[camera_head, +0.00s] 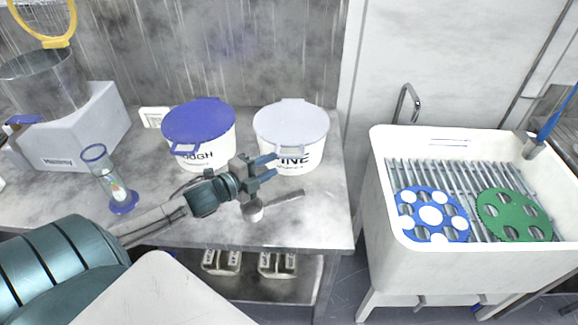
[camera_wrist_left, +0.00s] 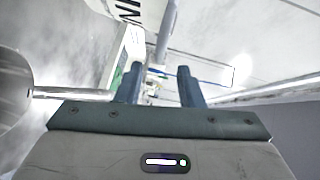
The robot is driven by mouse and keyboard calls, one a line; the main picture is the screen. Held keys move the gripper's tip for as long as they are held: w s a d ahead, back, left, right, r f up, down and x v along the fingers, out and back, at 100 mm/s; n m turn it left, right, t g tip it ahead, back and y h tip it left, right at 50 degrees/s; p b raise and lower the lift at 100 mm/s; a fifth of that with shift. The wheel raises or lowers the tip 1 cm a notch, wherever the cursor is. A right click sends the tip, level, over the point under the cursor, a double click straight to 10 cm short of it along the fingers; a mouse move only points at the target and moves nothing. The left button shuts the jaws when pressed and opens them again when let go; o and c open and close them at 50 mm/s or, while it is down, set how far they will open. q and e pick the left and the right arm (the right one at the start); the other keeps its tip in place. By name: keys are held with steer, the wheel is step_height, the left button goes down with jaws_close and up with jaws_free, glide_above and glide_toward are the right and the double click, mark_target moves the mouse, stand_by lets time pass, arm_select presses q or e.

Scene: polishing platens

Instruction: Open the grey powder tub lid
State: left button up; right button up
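The grey powder tub (camera_head: 289,158) is white with dark lettering that seems to read "FINE", partly covered by my gripper. Its pale grey lid (camera_head: 291,122) lies shut on top, with a tab at the front and another at the back. My left gripper (camera_head: 267,171) is just in front of the tub's lower left side, fingers apart with nothing between them. In the left wrist view the two fingers (camera_wrist_left: 160,84) stand apart, and part of a white lettered wall (camera_wrist_left: 135,12) shows at the top. My right gripper is not in view.
A blue-lidded tub (camera_head: 199,122) stands left of the grey one. A spoon-like scoop (camera_head: 284,198) lies near the bench's front edge. An hourglass-like timer (camera_head: 109,178) stands at left. A sink (camera_head: 400,262) with blue and green discs is at right.

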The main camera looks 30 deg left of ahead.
mark_target(287, 158)
arm_select(q)
steer(key=b+x, duration=0.3)
steer(key=x, duration=0.3)
steer(key=shift+w+d+f+b, duration=0.1)
steer(key=shift+w+d+b, duration=0.15)
steer(key=shift+w, duration=0.45)
jaws_close()
